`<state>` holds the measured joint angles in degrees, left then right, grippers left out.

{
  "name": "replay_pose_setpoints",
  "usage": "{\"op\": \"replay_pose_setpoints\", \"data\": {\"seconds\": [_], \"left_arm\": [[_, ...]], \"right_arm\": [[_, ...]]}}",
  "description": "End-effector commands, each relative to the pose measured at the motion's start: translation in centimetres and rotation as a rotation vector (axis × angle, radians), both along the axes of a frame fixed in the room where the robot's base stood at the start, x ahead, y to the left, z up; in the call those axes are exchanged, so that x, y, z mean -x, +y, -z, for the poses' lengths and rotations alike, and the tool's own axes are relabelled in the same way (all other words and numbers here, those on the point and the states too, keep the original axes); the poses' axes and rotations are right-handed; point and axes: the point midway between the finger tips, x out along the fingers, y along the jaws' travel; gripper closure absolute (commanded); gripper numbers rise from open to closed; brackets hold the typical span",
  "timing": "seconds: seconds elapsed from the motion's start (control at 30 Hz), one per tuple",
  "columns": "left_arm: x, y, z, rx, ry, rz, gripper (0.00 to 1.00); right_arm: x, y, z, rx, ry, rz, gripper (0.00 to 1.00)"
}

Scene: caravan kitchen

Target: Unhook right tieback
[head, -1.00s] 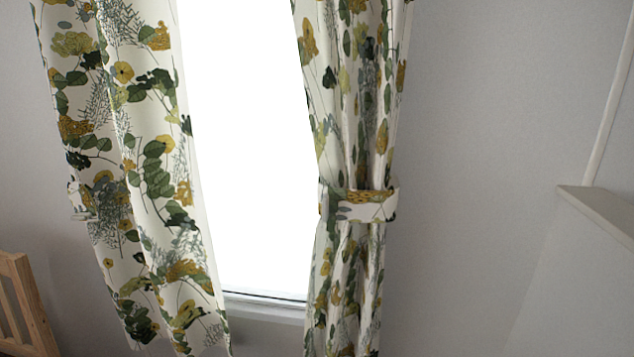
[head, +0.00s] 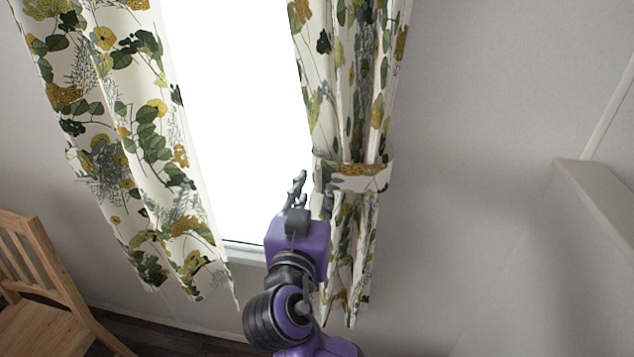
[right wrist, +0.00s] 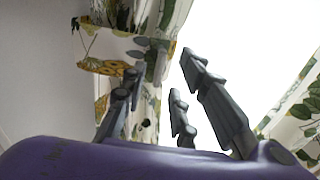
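The right tieback (head: 362,177) is a floral fabric band gathered around the right curtain (head: 352,80) at its waist. It also shows in the right wrist view (right wrist: 105,52), at the upper left beyond the fingers. My right gripper (head: 314,192) is purple with dark grey fingers, and stands just below and left of the tieback in the head view. In the right wrist view its fingers (right wrist: 165,85) are spread apart with nothing gripped between them. Whether a finger touches the band or curtain is unclear. The tieback's hook is not visible. My left gripper is not in view.
The left curtain (head: 135,130) hangs loose on the other side of the bright window (head: 235,90). A wooden chair (head: 45,270) stands at the lower left. A pale ledge (head: 598,190) juts out at the right. The wall right of the tieback is clear.

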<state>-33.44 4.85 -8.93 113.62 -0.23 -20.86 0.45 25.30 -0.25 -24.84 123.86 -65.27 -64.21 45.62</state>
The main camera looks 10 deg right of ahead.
Motion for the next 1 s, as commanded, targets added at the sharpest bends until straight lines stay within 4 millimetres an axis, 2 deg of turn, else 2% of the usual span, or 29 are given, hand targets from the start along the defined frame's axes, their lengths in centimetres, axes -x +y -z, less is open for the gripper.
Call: {"op": "replay_pose_setpoints", "data": {"seconds": [0.03, 0.2, 0.53, 0.77, 1.0], "left_arm": [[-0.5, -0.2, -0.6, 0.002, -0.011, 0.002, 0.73], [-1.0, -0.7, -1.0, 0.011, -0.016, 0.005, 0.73], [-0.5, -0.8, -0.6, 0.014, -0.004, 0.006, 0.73], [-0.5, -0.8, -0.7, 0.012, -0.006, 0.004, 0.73], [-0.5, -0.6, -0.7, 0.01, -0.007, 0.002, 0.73]], "right_arm": [[-0.7, -0.4, -0.5, 0.005, -0.006, 0.001, 0.73], [-2.4, -0.9, -0.2, 0.003, -0.003, -0.001, 0.73], [-2.8, -1.1, 0.0, 0.001, 0.001, -0.001, 0.73], [-2.8, -1.1, 0.0, 0.001, 0.001, -0.002, 1.0], [-2.8, -1.1, 0.0, 0.001, 0.001, -0.002, 1.0]]}}
